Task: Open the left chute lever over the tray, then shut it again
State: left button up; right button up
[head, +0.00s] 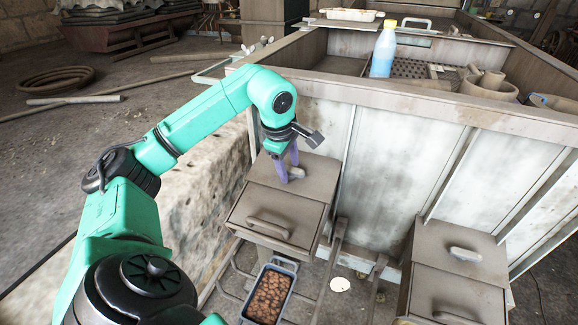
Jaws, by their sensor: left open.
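The left chute (317,194) is a brown box on the pale wall of the large bin. A small grey lever (297,173) sits on its sloping top, and a bar handle (268,227) is on its front face. My left gripper (289,176) is open, its purple fingers pointing down at the lever. Its fingertips partly cover the lever; I cannot tell whether they touch it. The tray (291,267), dark-rimmed and filled with brown lumps, sits below the chute on a rack. My right gripper is not in view.
A second brown chute (426,243) with its own lever (465,254) is at the lower right. A blue bottle (383,52) and pots (489,86) stand in the bin above. Metal rails (331,262) run beside the tray. The floor at left is mostly open.

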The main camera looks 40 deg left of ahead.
pick_arm(q)
grip_shut()
jog(key=shift+r+n+p, duration=0.2)
jog(key=shift+n+p, duration=0.2)
jog(key=shift+p, duration=0.05)
jog(key=shift+f+n, duration=0.15)
jog(key=shift+n, duration=0.25)
grip_release()
